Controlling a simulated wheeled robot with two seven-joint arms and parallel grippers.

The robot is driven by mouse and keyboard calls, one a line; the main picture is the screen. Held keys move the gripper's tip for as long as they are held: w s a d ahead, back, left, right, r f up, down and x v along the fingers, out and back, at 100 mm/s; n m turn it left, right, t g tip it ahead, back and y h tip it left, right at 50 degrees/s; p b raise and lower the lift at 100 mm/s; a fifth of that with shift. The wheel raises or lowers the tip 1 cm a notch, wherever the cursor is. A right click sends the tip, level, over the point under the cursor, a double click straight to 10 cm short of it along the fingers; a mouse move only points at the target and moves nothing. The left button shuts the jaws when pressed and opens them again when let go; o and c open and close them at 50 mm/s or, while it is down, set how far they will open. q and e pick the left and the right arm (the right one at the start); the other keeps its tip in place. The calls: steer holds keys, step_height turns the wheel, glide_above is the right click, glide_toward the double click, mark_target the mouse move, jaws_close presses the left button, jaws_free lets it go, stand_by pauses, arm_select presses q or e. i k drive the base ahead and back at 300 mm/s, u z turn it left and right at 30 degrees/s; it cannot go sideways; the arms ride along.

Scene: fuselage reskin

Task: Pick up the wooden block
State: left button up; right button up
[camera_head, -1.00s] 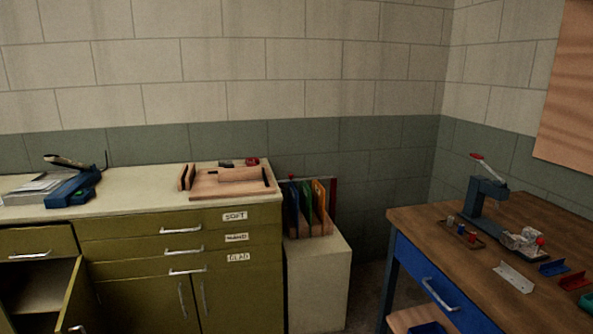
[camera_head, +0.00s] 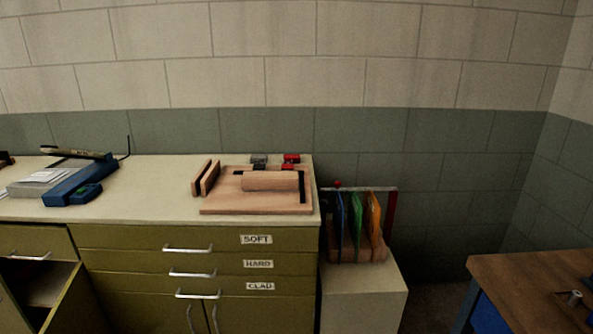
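Several wooden pieces are on the cream counter top (camera_head: 150,205). A flat wooden board (camera_head: 255,204) lies near its right end, with a rounded wooden bar (camera_head: 270,181) lying across it and a black strip at the bar's right end. Two upright wooden pieces (camera_head: 205,178) with dark faces stand just left of the board. I cannot tell for certain which piece is the wooden block. Neither of my grippers is in view, and nothing touches the wooden pieces.
A blue sheet-metal tool (camera_head: 80,185) sits at the counter's left. Small red (camera_head: 291,159) and grey (camera_head: 259,160) items sit behind the board. A cabinet door (camera_head: 58,305) hangs open at lower left. A rack of coloured sheets (camera_head: 358,225) and a wooden workbench (camera_head: 535,275) are to the right.

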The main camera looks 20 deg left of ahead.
mark_target(250, 180)
steer(key=u, duration=0.65)
steer(key=i, duration=1)
steer(key=u, duration=1.05)
